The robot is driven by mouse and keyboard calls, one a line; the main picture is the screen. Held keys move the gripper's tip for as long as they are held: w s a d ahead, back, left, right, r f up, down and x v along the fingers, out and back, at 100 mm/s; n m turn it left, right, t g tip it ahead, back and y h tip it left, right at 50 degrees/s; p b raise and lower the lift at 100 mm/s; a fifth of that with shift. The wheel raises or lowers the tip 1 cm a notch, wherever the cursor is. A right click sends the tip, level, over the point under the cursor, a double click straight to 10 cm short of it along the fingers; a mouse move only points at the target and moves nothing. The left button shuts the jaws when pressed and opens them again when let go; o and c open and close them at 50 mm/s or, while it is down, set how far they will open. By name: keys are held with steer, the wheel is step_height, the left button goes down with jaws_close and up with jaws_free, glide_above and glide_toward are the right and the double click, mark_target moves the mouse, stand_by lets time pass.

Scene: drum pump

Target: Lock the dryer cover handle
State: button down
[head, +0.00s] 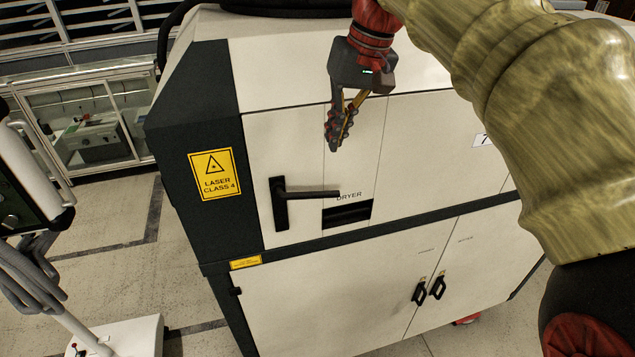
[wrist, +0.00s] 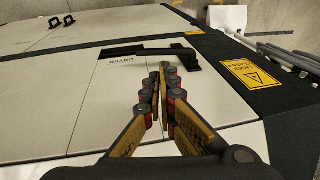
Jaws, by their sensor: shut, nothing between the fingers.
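The dryer cover handle (head: 305,193) is a black lever on the white upper door of the cabinet. Its bar points right, roughly level, from a black upright plate (head: 279,203). In the wrist view the handle (wrist: 150,50) lies beyond my fingertips, with its plate at the right. The word DRYER is printed beside the bar, next to a dark slot (head: 347,214). My gripper (head: 336,145) is shut and empty, above the handle in the head view and apart from it. In the wrist view my gripper (wrist: 163,70) has its fingertips together, pointing towards the handle.
A yellow laser warning label (head: 214,174) is on the dark cabinet side. Lower doors carry two black handles (head: 429,289). A white-based stand (head: 118,338) with cables is at the left. A glass-fronted cabinet (head: 88,123) stands behind. Floor shows between them.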

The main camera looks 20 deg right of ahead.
mark_target(317, 193)
steer(key=p+x, duration=0.1)
steer(key=x, duration=1.3)
steer(key=shift+p, duration=0.35)
steer(key=shift+d, duration=0.1)
steer(key=shift+f, duration=0.15)
steer(key=shift+d+f+y+b, duration=0.1)
steer(key=shift+f+y+b, duration=0.1)
steer(key=shift+y+b, duration=0.2)
